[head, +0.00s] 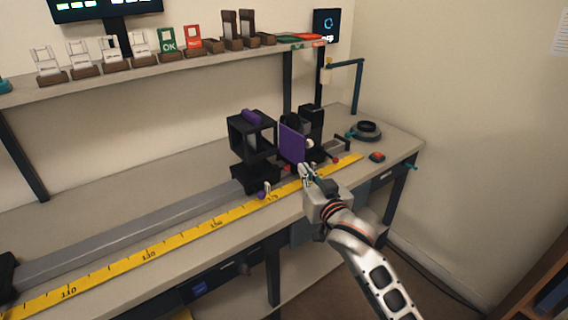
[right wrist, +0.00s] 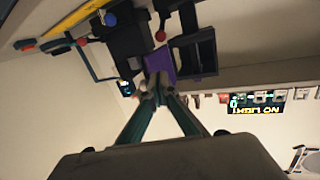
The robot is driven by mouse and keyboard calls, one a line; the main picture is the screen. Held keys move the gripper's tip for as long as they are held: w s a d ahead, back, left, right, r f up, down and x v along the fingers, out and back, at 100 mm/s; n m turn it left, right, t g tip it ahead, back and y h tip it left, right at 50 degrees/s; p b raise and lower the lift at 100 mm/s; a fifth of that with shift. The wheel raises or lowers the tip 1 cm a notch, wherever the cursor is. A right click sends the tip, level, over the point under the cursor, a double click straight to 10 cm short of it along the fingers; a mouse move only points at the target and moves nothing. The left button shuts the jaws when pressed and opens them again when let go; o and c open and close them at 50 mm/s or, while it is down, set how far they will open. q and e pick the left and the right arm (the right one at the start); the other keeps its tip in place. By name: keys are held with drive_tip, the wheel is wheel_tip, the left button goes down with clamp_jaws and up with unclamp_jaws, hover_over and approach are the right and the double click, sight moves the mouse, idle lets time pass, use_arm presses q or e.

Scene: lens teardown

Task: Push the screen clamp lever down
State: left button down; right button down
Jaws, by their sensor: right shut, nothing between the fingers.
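A purple screen (head: 292,143) stands upright on the bench rail, and it also shows in the right wrist view (right wrist: 158,62). A small red knob (head: 286,168) sits low beside it; a red ball on a short stem (right wrist: 160,36) shows in the right wrist view. I cannot tell for sure which is the clamp lever, or its angle. My right gripper (head: 306,169) is shut and empty, in front of the screen's lower right side. In the right wrist view its fingertips (right wrist: 155,88) overlap the screen's edge; contact cannot be told. My left gripper is out of view.
A black open frame (head: 251,137) with a purple top stands left of the screen. The grey rail (head: 140,228) and yellow ruler (head: 150,256) run along the bench. A round black part (head: 367,130) and a red button (head: 377,156) lie to the right. A shelf (head: 190,58) hangs behind.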

sight(283, 168)
drive_tip(key=s+a+r+n+g+p, duration=0.2)
drive_tip(key=s+a+n+g+p, duration=0.1)
drive_tip(key=n, duration=1)
drive_tip(key=shift+s+a+r+n+g+p, duration=0.2)
drive_tip(key=shift+a+r+n+g+p, duration=0.3)
drive_tip(key=shift+a+p, duration=0.45)
drive_tip(key=shift+a+f, duration=0.1)
drive_tip(key=shift+f, duration=0.05)
drive_tip(key=w+f+b, duration=0.2)
drive_tip(key=w+f, duration=0.4)
drive_tip(key=w, duration=0.4)
drive_tip(key=shift+a, duration=0.45)
